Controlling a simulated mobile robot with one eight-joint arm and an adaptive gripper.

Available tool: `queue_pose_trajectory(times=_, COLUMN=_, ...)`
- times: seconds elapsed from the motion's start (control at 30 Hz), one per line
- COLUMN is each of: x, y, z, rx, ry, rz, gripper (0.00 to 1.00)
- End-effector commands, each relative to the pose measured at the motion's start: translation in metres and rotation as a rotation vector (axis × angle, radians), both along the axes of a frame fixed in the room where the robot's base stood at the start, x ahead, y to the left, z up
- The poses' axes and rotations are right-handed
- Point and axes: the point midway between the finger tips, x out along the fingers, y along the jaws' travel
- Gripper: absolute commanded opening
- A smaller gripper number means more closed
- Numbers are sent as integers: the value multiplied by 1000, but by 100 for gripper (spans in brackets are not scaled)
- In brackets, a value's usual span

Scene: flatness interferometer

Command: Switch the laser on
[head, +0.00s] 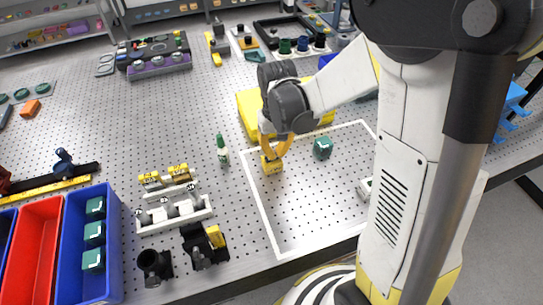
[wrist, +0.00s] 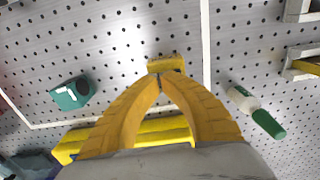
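No part is clearly marked as the laser or its switch. A small yellow block (head: 272,166) sits on the perforated table at the left edge of the white-outlined area. It also shows in the wrist view (wrist: 166,64), just beyond my fingertips. My gripper (head: 273,150) points down at this block. Its yellow fingers (wrist: 160,78) converge and their tips look closed together, at or just above the block. I cannot tell whether they touch it. A larger yellow body (head: 250,112) lies behind my gripper, partly hidden by my arm.
A teal block (head: 322,149) stands right of my gripper, and a green-capped bottle (head: 222,150) left of it. White holders (head: 174,211) and black fixtures (head: 203,247) stand front left, beside a blue bin (head: 68,245) and red bin (head: 33,250). The outlined area's front is clear.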

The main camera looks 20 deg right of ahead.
Motion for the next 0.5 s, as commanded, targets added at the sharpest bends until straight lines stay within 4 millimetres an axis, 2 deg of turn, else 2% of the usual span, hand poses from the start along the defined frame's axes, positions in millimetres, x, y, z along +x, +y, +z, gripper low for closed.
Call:
queue_pose_trajectory(times=0.3, x=0, y=0, z=-5, rx=0, ry=0, rz=0, gripper=0)
queue_pose_trajectory(times=0.5, x=0, y=0, z=2, rx=0, ry=0, rz=0, gripper=0)
